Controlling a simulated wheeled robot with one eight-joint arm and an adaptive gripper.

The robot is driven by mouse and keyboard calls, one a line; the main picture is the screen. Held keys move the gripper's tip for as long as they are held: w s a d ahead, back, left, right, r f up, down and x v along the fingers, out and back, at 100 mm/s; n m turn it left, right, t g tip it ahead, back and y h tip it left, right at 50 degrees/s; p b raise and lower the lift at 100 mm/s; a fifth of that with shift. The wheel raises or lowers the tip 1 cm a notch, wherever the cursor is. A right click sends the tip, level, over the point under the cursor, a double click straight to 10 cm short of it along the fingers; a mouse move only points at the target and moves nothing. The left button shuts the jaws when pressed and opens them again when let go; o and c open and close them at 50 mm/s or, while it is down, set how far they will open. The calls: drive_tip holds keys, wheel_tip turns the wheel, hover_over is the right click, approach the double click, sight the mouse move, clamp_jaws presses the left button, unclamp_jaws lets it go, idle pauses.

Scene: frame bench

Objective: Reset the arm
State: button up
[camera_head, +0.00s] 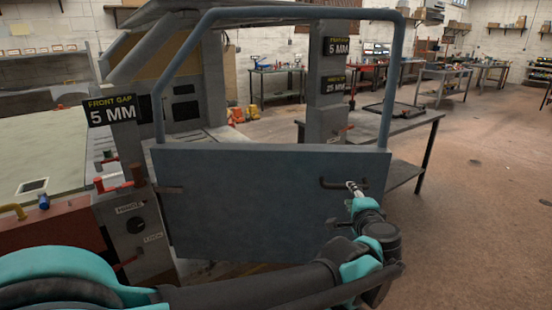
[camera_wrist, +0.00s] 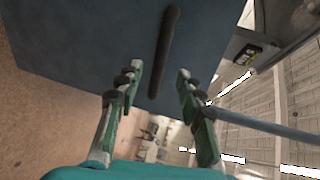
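My arm (camera_head: 270,287) reaches from the lower left across the front of a blue-grey door panel (camera_head: 260,200) with a tube window frame. My gripper (camera_head: 354,188) is at the right side of the panel, near a dark bar handle (camera_head: 330,184). In the wrist view my gripper (camera_wrist: 158,78) has its two fingers spread apart with nothing between their tips. The dark handle (camera_wrist: 165,45) lies beyond the fingertips, in line with the gap, on the door panel (camera_wrist: 90,40). I cannot tell how far the tips are from the handle.
A grey post with a "front gap 5 mm" sign (camera_head: 110,110) stands left of the door. A second post with signs (camera_head: 333,80) stands behind it. A workbench (camera_head: 410,125) is behind right. The brown floor (camera_head: 480,220) at right is clear.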

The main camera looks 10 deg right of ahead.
drive_tip(key=a+f+n+g+y, duration=0.4)
drive_tip(key=a+f+n+g, duration=0.6)
drive_tip(key=a+f+n, duration=0.8)
drive_tip(key=n, duration=0.3)
drive_tip(key=shift+w+a+f+g+y, duration=0.2)
drive_tip(key=shift+f+g+y, duration=0.1)
drive_tip(key=shift+g, duration=0.1)
drive_tip(key=shift+c, duration=0.5)
